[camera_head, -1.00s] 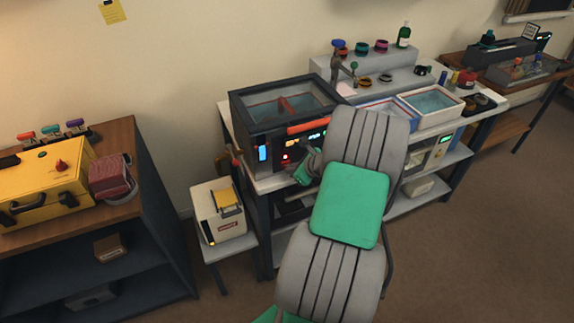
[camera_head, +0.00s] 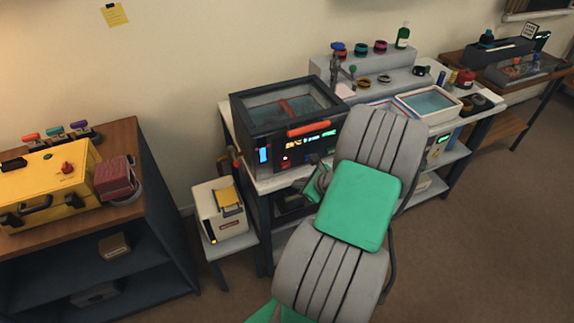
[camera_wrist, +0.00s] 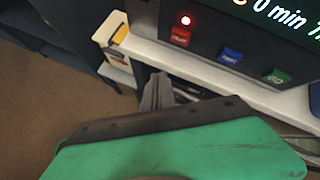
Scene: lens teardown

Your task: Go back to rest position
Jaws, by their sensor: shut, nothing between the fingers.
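My gripper (camera_wrist: 157,90) shows in the wrist view with its fingers together and nothing between them. It points down past the front edge of the white bench top, below the dark machine's panel. In the head view my arm crosses the middle of the picture and hides most of the gripper; only a small part of the wrist shows beside the bench front.
The dark machine (camera_head: 290,112) with a glass lid stands on the bench; its panel buttons (camera_wrist: 230,55) are close to my gripper. A white box (camera_head: 222,210) sits on a low stand. A yellow case (camera_head: 45,185) is on the left cabinet. Floor at right is clear.

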